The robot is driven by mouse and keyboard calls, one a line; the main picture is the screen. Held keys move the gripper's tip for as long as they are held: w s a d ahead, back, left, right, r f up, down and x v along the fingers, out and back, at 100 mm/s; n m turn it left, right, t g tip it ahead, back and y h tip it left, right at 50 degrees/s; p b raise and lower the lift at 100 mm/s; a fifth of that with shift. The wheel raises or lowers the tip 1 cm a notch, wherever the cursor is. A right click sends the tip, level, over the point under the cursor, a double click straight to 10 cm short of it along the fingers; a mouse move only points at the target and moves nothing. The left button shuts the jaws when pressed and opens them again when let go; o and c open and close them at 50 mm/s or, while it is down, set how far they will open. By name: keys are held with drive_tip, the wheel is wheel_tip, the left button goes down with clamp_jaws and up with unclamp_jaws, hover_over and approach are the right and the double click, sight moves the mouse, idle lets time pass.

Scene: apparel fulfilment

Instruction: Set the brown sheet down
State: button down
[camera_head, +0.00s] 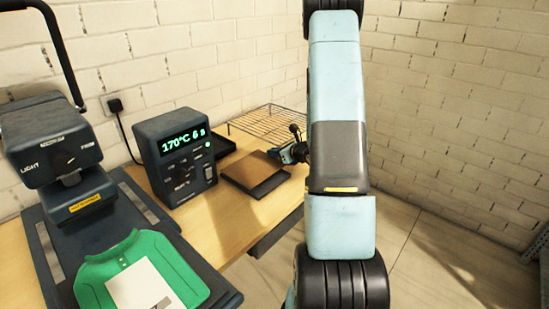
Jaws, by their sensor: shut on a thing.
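The brown sheet (250,168) is at the right part of the wooden table, roughly flat, with a dark edge or shadow along its right side. My gripper (283,154) is at the sheet's far right corner and is shut on it. The fingertips are small here and partly hidden by my own arm, so the exact grip is hard to see. I cannot tell whether the sheet touches what lies under it.
A control box (178,158) reading 170°C 6 s stands left of the sheet. A black tray (222,148) and wire rack (268,123) lie behind. A heat press (45,140) stands left, with a green shirt (120,262) and white sheet (140,285) on its plate.

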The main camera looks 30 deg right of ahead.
wheel_tip(320, 180, down, 2)
drive_tip(key=shift+s+d+f, duration=0.1)
drive_tip(key=shift+f, duration=0.05)
drive_tip(key=c, duration=1.3)
unclamp_jaws()
